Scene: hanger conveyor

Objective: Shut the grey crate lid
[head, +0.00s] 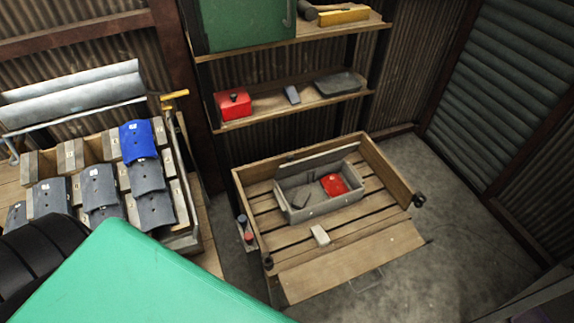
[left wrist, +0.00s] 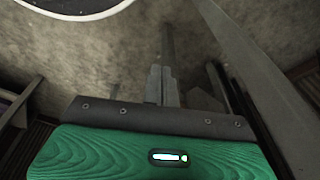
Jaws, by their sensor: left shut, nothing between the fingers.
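The grey crate (head: 291,212) stands open-topped inside a larger wooden box in the head view. Its lid (head: 312,156) is raised along the crate's far side. A red item (head: 333,184) and a dark flat item (head: 302,199) lie in the crate. My left gripper (left wrist: 162,72) shows in the left wrist view, with its fingers shut and empty. It is not seen at the crate in the head view. My right gripper is in neither view.
The wooden box (head: 385,158) has its front flap (head: 350,262) folded down. A small pale block (head: 320,235) lies in front of the crate. A shelf (head: 300,105) stands behind, and a rack with grey and blue pieces (head: 140,142) is at left. Concrete floor is clear at right.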

